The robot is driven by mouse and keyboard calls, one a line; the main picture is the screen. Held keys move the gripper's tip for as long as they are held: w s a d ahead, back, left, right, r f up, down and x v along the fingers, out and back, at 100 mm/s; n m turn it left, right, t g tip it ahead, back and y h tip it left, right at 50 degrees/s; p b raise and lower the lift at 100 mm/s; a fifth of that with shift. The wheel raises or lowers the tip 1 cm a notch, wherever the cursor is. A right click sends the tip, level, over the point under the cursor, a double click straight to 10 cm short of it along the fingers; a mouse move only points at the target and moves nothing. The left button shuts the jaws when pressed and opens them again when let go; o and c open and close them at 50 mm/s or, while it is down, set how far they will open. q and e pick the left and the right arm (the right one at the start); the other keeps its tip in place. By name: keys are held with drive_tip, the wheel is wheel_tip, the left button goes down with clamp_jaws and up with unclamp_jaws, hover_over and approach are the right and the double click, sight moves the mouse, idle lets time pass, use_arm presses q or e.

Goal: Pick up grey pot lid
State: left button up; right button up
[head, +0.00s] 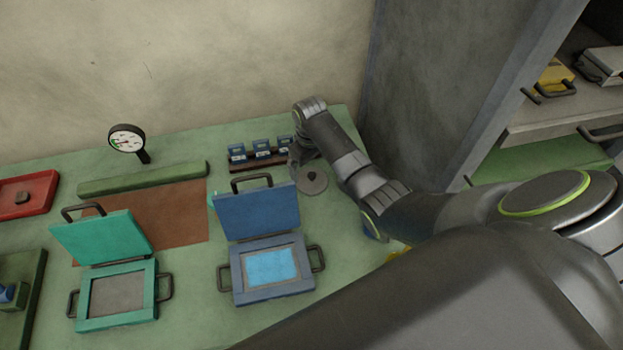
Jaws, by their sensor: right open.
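The grey pot lid (316,186) is a small round disc with a dark knob in its middle. It lies on the green table at the back right, next to the small rack. My right gripper (296,168) points down just left of and behind the lid, partly hidden by my own wrist. It is open and holds nothing that I can see. Whether its fingers touch the lid cannot be told. My left gripper is not in view.
A rack (262,160) with several small blue boxes stands close beside the gripper. An open blue press (257,205) and an open green press (103,238) stand in front. A dial gauge (127,138), a red tray (42,184) and a brown mat (175,215) are further left.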

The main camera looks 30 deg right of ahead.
sight(311, 174)
wheel_tip(311, 174, down, 4)
drive_tip(key=shift+r+p, duration=0.15)
drive_tip(key=shift+p, duration=0.2)
drive_tip(key=shift+f, duration=0.65)
drive_tip(key=c, duration=0.7)
drive_tip(key=shift+r, duration=0.15)
